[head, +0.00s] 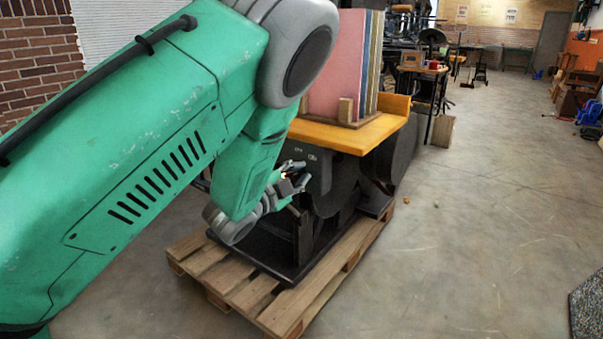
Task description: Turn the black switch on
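My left arm comes in from the left and covers much of the view. My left gripper (298,175) is at the dark side of a black machine (330,190), just under its orange-yellow top. The gripper is small and partly hidden by my wrist. Its fingers look spread, with a gap and a small bright spot between them. Small pale marks show on the machine's side just above the fingers. I cannot make out the black switch; it may be hidden by the gripper. I cannot tell whether the fingers touch the machine. My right gripper is not in view.
The machine stands on a wooden pallet (245,293). Its orange-yellow top (345,133) carries upright panels, the front one pink (336,65). Benches and tools stand farther back; a dark speckled slab (588,305) is at the lower right.

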